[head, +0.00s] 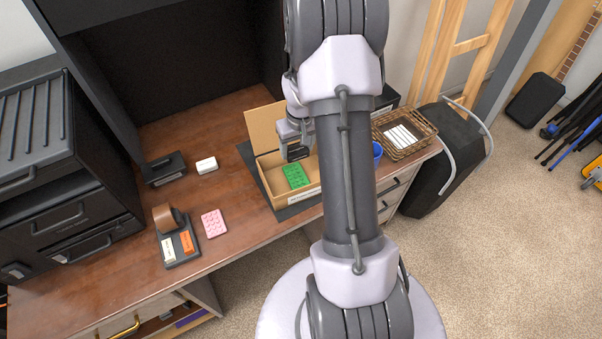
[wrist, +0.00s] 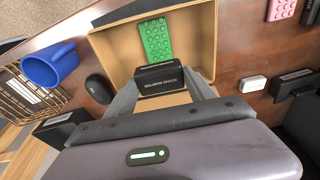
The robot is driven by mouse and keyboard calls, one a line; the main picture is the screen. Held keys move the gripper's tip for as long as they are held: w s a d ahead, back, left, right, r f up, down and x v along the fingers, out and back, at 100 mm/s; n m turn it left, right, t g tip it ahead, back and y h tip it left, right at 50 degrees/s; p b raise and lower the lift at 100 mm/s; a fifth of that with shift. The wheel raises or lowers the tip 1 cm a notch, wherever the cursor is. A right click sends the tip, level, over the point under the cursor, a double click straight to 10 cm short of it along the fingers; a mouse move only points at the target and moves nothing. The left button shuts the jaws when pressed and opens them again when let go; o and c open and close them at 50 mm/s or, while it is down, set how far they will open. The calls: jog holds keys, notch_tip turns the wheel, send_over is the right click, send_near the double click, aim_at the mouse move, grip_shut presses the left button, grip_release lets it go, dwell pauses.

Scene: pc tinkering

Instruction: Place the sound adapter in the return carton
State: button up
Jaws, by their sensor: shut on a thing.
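My gripper (head: 293,132) is over the open cardboard carton, and its two fingers show in the wrist view (wrist: 160,96). It is shut on a small black box (wrist: 160,78) with white lettering, which I take to be the sound adapter; I cannot read the lettering surely. The black box also shows in the head view (head: 298,153), at the carton's mouth. I cannot tell whether it touches the carton floor. The return carton (head: 295,198) stands on a dark mat with its flap up at the back. A green studded block (head: 295,176) lies inside it, beside the held box.
A wire basket (head: 405,146) and a blue mug (head: 377,150) stand to the carton's right. A dark mouse (wrist: 99,88) lies near it.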

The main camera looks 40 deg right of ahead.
notch_tip(320, 180, down, 10)
jog(key=b, duration=0.3)
jog(key=shift+s+a, duration=0.1)
jog(key=shift+s, duration=0.05)
jog(key=shift+r, duration=0.2)
jog(key=shift+f+b, duration=0.65)
jog(key=shift+b, duration=0.1)
jog(key=o, duration=1.4)
